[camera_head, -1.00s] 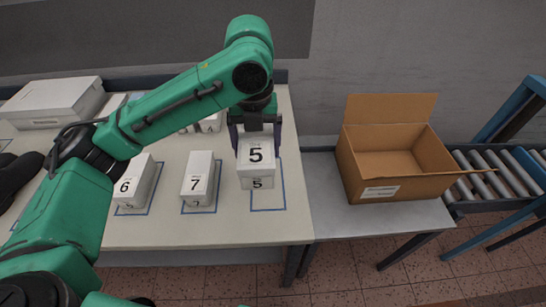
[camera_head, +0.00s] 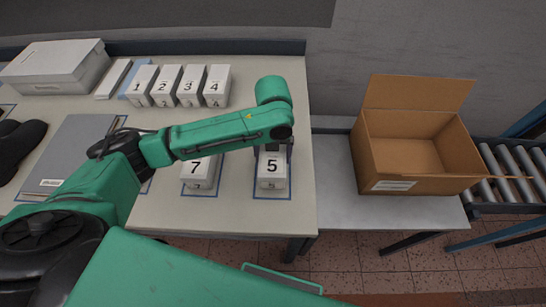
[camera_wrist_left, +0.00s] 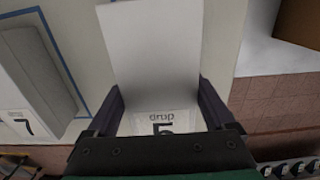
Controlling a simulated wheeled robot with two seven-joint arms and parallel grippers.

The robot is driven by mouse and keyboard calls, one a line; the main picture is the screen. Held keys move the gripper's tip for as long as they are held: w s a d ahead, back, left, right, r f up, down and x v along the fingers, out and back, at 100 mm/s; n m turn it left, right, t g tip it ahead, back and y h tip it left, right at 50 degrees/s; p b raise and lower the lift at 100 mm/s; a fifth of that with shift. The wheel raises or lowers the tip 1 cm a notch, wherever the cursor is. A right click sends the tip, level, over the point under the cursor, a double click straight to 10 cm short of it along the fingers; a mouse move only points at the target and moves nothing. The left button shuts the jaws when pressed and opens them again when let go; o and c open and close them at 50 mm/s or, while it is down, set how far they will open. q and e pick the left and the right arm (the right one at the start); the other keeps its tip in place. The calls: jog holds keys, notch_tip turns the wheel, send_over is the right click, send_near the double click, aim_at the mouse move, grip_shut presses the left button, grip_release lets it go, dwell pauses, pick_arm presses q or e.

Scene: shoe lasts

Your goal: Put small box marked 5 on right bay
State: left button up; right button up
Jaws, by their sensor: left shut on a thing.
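The small white box marked 5 (camera_head: 271,172) stands upright within the blue outline of the right bay (camera_head: 288,196), near the table's right edge. Whether its base fully touches the table is hard to tell. My left gripper (camera_head: 272,149) is over the box from above, partly hidden by its own arm. In the left wrist view, its dark fingers (camera_wrist_left: 160,110) are shut on both sides of box 5 (camera_wrist_left: 152,45). My right gripper is not in view.
Box 7 (camera_head: 199,172) stands in the outline to the left. Boxes 1 to 4 (camera_head: 178,88) stand in a row at the back. An open cardboard box (camera_head: 420,185) is on the side table at right.

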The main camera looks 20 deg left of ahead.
pick_arm(q)
jog(key=shift+s+f, duration=0.1)
jog(key=shift+f, duration=0.9)
jog(key=o, duration=1.3)
jog(key=shift+c, duration=0.2)
notch_tip(320, 180, up, 12)
jog(key=shift+r+b, duration=0.15)
jog(key=shift+b, duration=0.5)
